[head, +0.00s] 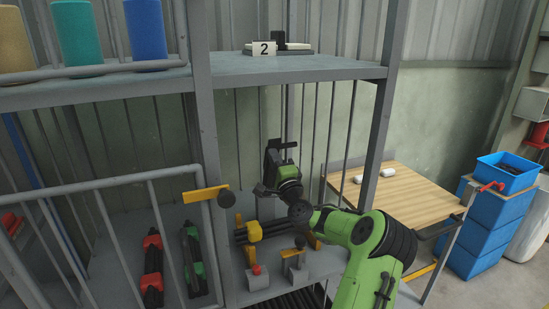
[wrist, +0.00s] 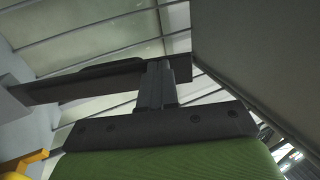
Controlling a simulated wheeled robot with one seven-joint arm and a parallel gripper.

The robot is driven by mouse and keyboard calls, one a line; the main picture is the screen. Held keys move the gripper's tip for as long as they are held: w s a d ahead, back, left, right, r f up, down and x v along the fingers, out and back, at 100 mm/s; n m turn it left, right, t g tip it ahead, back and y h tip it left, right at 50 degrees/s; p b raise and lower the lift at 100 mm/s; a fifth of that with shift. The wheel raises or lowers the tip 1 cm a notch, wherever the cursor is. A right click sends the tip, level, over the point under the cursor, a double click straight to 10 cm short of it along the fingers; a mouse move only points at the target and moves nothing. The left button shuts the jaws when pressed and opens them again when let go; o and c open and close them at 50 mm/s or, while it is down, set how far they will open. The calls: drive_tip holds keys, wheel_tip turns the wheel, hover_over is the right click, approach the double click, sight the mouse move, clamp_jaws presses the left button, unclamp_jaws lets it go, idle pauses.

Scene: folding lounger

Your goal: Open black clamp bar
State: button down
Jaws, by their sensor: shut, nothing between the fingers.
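My gripper (head: 282,146) points upward in front of the rack's open bay, below the upper shelf. In the wrist view its two dark fingers (wrist: 156,86) are together with nothing between them. A dark flat bar (wrist: 85,84) crosses behind the fingertips there; I cannot tell whether they touch it. Below and left of my gripper, a yellow arm (head: 203,194) ends in a black knob (head: 226,198). Dark horizontal bars (head: 272,229) run through a yellow clamp piece (head: 254,231) under my gripper. I cannot tell which dark part is the black clamp bar.
Grey posts and rods of the rack surround my arm. A red-knobbed lever (head: 256,270) stands low in the bay. Red-black (head: 152,270) and green-black (head: 194,262) pieces lie left. A wooden table (head: 405,192) and blue crates (head: 490,222) are right. An upper shelf (head: 290,66) lies above.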

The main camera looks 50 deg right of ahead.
sight(271, 147)
drive_tip(key=shift+g+y, duration=0.4)
drive_tip(key=shift+g, duration=0.2)
drive_tip(key=w+d+r+p, duration=0.1)
drive_tip(key=p, duration=0.3)
drive_tip(key=w+r+p, duration=0.1)
drive_tip(key=w+p, duration=0.1)
drive_tip(key=p, duration=0.3)
drive_tip(key=shift+d+r, duration=0.3)
drive_tip(key=shift+d, duration=0.05)
drive_tip(key=w+p, duration=0.1)
drive_tip(key=p, duration=0.2)
drive_tip(key=w+d+g+p, duration=0.1)
drive_tip(key=p, duration=0.2)
drive_tip(key=shift+w+d+r+y, duration=0.2)
drive_tip(key=shift+d+r+y, duration=0.05)
drive_tip(key=shift+r+y, duration=0.15)
drive_tip(key=shift+w+d+f+g+p, duration=0.3)
drive_tip(key=shift+w+g+p, duration=0.15)
drive_tip(key=shift+p, duration=0.1)
